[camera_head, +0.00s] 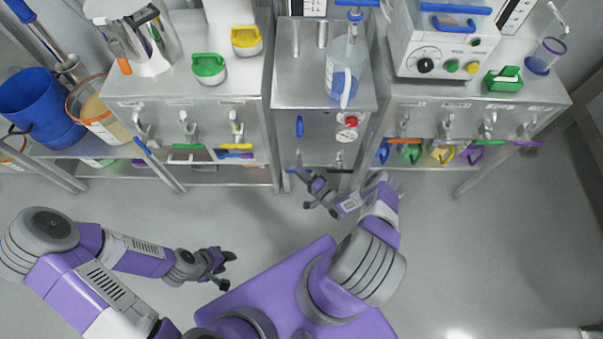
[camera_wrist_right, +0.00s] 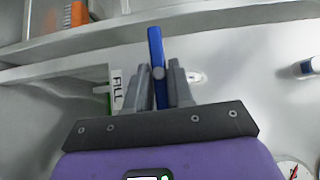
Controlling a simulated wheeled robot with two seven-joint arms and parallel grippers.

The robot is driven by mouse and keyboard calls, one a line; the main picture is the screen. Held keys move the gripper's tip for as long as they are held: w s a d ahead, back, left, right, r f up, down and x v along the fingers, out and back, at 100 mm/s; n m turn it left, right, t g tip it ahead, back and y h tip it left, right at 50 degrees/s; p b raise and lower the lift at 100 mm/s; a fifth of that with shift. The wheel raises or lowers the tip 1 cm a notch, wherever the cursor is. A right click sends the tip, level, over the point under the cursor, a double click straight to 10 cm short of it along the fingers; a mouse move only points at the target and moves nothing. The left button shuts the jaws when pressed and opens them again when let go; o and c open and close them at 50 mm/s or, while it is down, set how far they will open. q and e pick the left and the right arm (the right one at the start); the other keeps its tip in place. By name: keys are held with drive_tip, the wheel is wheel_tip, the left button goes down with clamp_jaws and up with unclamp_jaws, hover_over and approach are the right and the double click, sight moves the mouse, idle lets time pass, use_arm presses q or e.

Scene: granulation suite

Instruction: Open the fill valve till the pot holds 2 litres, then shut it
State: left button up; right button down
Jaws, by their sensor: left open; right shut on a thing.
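My right gripper (camera_head: 313,184) is at the front of the middle steel cabinet (camera_head: 320,95). In the right wrist view, its two grey fingers (camera_wrist_right: 162,88) are shut on a blue lever (camera_wrist_right: 155,45) that stands upright in the picture. A white label reading FILL (camera_wrist_right: 117,88) is just left of the fingers. A clear vessel (camera_head: 341,75) with blue on it stands on the middle cabinet below a blue-handled fitting (camera_head: 354,14). I cannot read its level. My left gripper (camera_head: 229,269) is open and empty over the floor at the lower left.
A red-and-white dial (camera_head: 348,127) and a blue handle (camera_head: 299,126) are on the middle cabinet's front. The left bench (camera_head: 190,92) and right bench (camera_head: 480,101) carry rows of taps. A blue bucket (camera_head: 40,103) stands at far left. The floor around my left gripper is clear.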

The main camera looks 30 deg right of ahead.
drive_tip(key=shift+r, duration=0.1)
drive_tip(key=shift+w+a+r+n+g+h+p, duration=0.1)
drive_tip(key=shift+a+r+n+g+h+p, duration=0.1)
drive_tip(key=shift+n+g+h+p, duration=1.35)
drive_tip(key=shift+w+a+r+n+g+h+p, duration=0.1)
drive_tip(key=shift+a+n+g+h+p, duration=0.05)
drive_tip(key=shift+n+g+h+p, duration=1.4)
drive_tip(key=shift+w+a+r+n+g+h+p, duration=0.1)
drive_tip(key=shift+a+r+n+g+h+p, duration=0.1)
drive_tip(key=shift+n+g+h+p, duration=1.25)
drive_tip(key=shift+g, duration=0.35)
drive_tip(key=c, duration=1)
unclamp_jaws()
